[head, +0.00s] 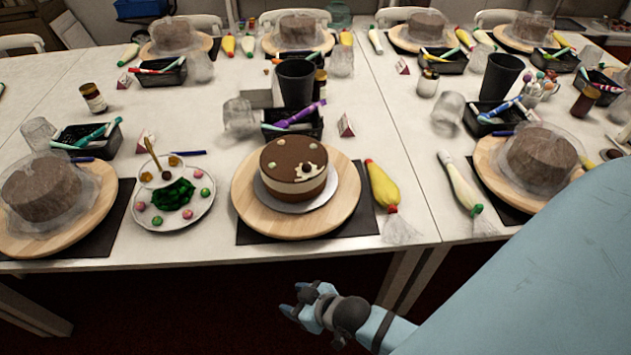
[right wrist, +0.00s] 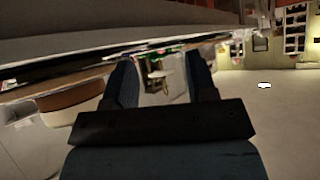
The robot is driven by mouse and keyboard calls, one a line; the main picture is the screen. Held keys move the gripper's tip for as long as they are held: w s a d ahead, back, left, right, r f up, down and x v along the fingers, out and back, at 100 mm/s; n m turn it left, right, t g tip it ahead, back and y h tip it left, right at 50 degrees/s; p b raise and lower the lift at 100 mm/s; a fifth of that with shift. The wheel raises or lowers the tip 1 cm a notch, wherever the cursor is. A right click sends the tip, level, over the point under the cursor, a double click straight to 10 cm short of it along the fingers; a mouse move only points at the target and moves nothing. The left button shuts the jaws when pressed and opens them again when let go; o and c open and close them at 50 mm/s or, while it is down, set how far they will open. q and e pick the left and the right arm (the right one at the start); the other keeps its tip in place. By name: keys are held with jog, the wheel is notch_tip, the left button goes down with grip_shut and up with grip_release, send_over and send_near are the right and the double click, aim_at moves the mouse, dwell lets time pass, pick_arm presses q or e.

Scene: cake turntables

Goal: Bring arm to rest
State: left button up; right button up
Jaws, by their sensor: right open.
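My right arm comes in from the right in the head view, large and pale blue. Its gripper (head: 296,302) hangs in front of the table's near edge, below the table top and clear of everything. It is open, with nothing between the fingers. In the right wrist view the two dark fingers (right wrist: 165,80) stand apart, with the room seen between them. My left gripper shows in neither view. The decorated chocolate cake (head: 295,160) stands on a round wooden turntable (head: 250,205) on the table, beyond the gripper.
The white table (head: 400,200) fills the far side. A plate of candies (head: 173,205), a yellow piping bag (head: 382,187), a white piping bag (head: 460,185) and wrapped cakes (head: 45,190) stand near its front edge. The space before the table is open floor (head: 200,310).

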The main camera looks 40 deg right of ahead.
jog(key=shift+m+t+h, duration=0.4)
jog(key=s+d, duration=0.2)
jog(key=s, duration=0.1)
jog(key=shift+s+d, duration=0.2)
jog(key=shift+d, duration=0.2)
